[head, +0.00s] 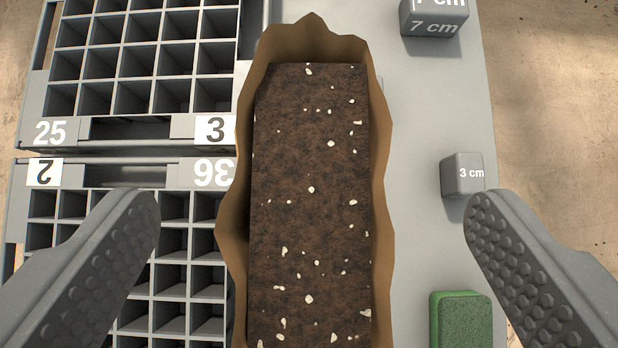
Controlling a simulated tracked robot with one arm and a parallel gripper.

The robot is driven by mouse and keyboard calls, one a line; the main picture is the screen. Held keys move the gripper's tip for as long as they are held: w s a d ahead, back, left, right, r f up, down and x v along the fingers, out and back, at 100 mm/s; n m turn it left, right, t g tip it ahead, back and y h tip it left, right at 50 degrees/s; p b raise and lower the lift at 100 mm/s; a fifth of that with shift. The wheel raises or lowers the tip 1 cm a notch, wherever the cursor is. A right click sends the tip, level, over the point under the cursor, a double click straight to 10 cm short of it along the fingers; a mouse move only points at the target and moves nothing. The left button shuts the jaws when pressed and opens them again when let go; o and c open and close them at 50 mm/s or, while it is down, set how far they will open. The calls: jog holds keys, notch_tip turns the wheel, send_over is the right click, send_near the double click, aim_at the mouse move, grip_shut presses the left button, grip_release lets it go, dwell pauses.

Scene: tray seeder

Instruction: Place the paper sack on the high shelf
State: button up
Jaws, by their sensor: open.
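The paper sack (382,215) is brown with a ragged open top and stands in the middle of the head view. It is filled with dark soil dotted with white specks. My gripper (312,205) is open, with one grey studded finger on each side of the sack. Both fingers are apart from it, with a gap on the left over the seed tray and a gap on the right over the grey surface. Nothing is between the fingertips except the sack below. The sack's lower end runs out of the picture. I cannot make out the high shelf here.
Grey cell trays marked 25 and 3 (120,130) and 2 and 36 (120,174) lie left, close against the sack. On the right are a 7 cm block (434,22), a 3 cm block (461,174) near the right finger, and a green sponge-like block (460,322).

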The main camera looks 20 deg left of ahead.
aim_at(311, 182)
jog(key=shift+s+f+b+x, duration=0.1)
jog(key=shift+s+b+x, duration=0.05)
jog(key=shift+x, duration=0.8)
jog(key=shift+s+f+b+x, duration=0.1)
jog(key=shift+b+x, duration=0.1)
jog(key=shift+x, duration=0.8)
jog(key=shift+s+f+b+x, duration=0.15)
jog(key=shift+x, duration=0.8)
jog(key=shift+r, duration=0.1)
grip_shut()
